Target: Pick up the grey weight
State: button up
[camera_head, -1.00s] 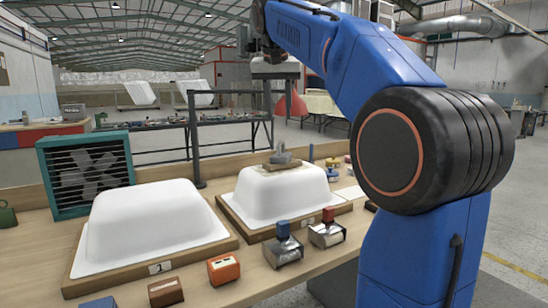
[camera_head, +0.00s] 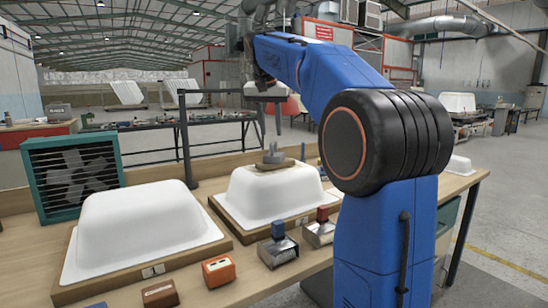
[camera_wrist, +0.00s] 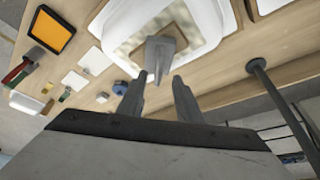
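The grey weight (camera_head: 273,155) rests on a small wooden pad (camera_head: 272,165) on top of the right white tub shell (camera_head: 265,195). In the wrist view the weight (camera_wrist: 160,48) has an upright handle that points toward the camera, and its end lies between my fingertips in the picture. My gripper (camera_head: 271,118) is above the weight in the head view, fingers pointing down. The wrist view shows my gripper (camera_wrist: 158,82) open, with nothing held. I cannot tell how far apart the fingertips and handle are in depth.
A second white shell (camera_head: 140,225) stands at the left on the wooden bench. A teal fan box (camera_head: 75,178) is behind it. A dark post (camera_head: 186,145) rises behind the shells.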

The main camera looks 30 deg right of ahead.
aim_at(273, 143)
jog(key=shift+d+x, duration=0.2)
jog(key=shift+x, duration=3.45)
jog(key=shift+w+r, duration=0.1)
jog(key=shift+r, duration=0.05)
jog(key=shift+c, duration=0.5)
grip_shut()
